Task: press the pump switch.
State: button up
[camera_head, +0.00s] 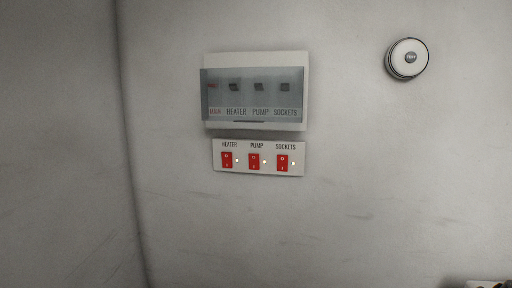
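The pump switch (254,161) is the middle one of three red rocker switches on a white panel (218,165) on the wall. The word PUMP stands above it, and a small light spot (264,162) shows to its right. The heater switch (227,160) is to its left and the sockets switch (282,162) to its right, each with a small light beside it. My gripper is not in view, and nothing covers the switches.
Above the panel is a white breaker box (255,59) with a grey see-through cover over labelled breakers. A round white knob-like fixture (409,58) is on the wall at upper right. A partly cut-off object (486,284) shows at the bottom right.

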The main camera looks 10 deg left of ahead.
aim_at(254, 158)
jog(key=u, duration=0.1)
jog(key=k, duration=0.2)
jog(key=u, duration=1.05)
jog(key=i, duration=0.5)
